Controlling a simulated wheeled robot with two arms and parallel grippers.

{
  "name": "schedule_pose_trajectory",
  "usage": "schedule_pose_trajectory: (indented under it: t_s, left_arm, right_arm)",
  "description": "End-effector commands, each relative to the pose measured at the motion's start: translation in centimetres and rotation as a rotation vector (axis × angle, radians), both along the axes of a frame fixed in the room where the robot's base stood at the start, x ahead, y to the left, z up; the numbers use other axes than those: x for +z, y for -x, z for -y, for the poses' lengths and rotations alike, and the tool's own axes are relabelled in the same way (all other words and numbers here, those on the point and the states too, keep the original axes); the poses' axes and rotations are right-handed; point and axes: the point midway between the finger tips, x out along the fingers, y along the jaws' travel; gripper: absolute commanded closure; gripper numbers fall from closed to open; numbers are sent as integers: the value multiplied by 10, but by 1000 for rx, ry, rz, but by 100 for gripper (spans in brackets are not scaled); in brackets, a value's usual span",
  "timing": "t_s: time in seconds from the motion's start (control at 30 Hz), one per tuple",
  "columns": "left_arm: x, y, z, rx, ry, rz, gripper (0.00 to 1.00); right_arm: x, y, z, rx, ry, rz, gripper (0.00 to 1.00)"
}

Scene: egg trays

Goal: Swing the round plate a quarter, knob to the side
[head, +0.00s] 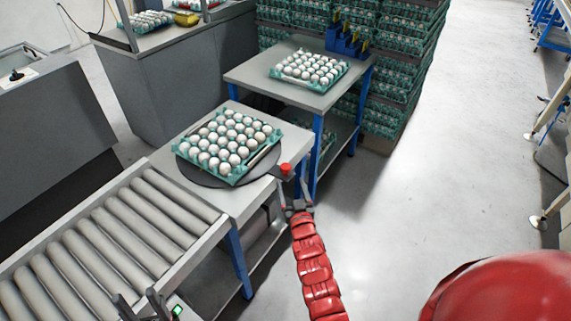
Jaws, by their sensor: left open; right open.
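The round plate (262,172) is dark and lies flat on the grey table at the end of the roller conveyor. A teal egg tray (236,181) full of white eggs sits on it. The plate's red knob (286,169) is at its right edge, on a short dark arm. My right gripper (293,185) is open at the knob, with its fingers pointing to it; whether they touch it I cannot tell. My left gripper (138,300) is open and empty at the bottom edge, over the conveyor's front side.
The roller conveyor (130,222) runs in from the lower left. A second table (310,98) behind holds another egg tray (290,77) and a blue holder (345,42). Stacked trays stand at the back.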

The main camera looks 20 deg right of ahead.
Motion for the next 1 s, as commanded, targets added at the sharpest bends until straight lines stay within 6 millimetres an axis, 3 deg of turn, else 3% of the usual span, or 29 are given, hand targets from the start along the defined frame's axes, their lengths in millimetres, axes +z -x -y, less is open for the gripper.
schedule_pose_trajectory:
  t_s: [0.2, 0.5, 0.93, 1.0]
  left_arm:
    - [4, 0, 0, 0, 0, 0, 50]
    - [1, 0, 0, 0, 0, 0, 50]
    - [0, 0, 0, 0, 0, 0, 50]
    - [0, 0, 0, 0, 0, 0, 50]
  right_arm:
    - [3, -43, 7, -3, 0, 4, 25]
    - [1, -81, 11, -3, -2, 4, 25]
    - [1, -90, 11, 0, 0, 2, 25]
    - [1, -89, 11, 0, 0, 2, 34]
